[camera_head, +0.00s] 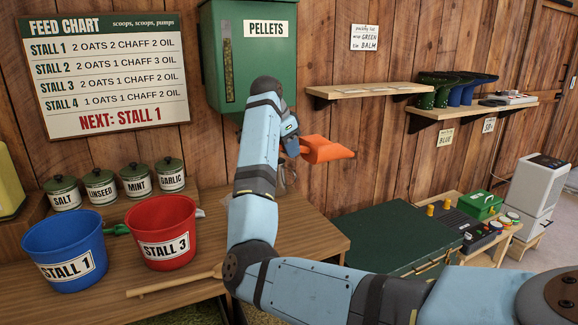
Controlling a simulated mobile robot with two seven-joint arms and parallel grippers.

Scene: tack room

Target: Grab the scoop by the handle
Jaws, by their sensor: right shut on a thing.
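An orange scoop (327,151) is held in the air in front of the plank wall, to the lower right of the green pellet bin (250,45). My right gripper (299,147) is shut on the scoop at its left end, by the handle. The wide orange part points right. The fingers and most of the handle are small and partly hidden by my arm. My left gripper is not in view.
A blue STALL 1 bucket (65,247) and a red STALL 3 bucket (164,234) stand on the wooden table (305,238), with several lidded jars behind. A wooden stick (170,283) lies at the front. A dark green surface (390,235) is at right.

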